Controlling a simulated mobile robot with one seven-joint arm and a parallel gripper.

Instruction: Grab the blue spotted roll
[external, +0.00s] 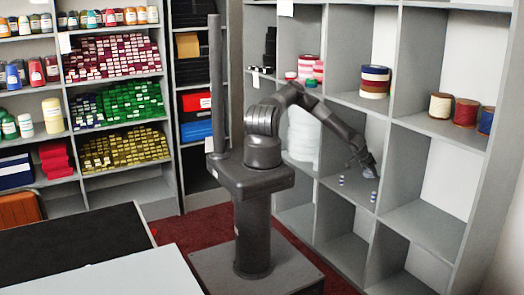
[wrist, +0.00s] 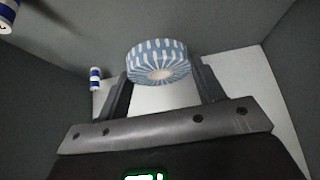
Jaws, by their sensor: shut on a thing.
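The blue roll with white spots (wrist: 157,62) sits between the two fingers of my gripper (wrist: 163,80) in the wrist view. My gripper is shut on it, with a finger along each side. In the external view my gripper (external: 368,166) reaches into a middle compartment of the grey shelf unit, close to the shelf board. The spotted roll cannot be made out there. I cannot tell whether it touches the board.
Two small blue-and-white striped rolls (external: 342,181) (external: 373,196) stand near my gripper; one also shows at left in the wrist view (wrist: 95,78). Shelf dividers (external: 401,172) flank the compartment. A white stack (external: 303,137) fills the compartment to the left.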

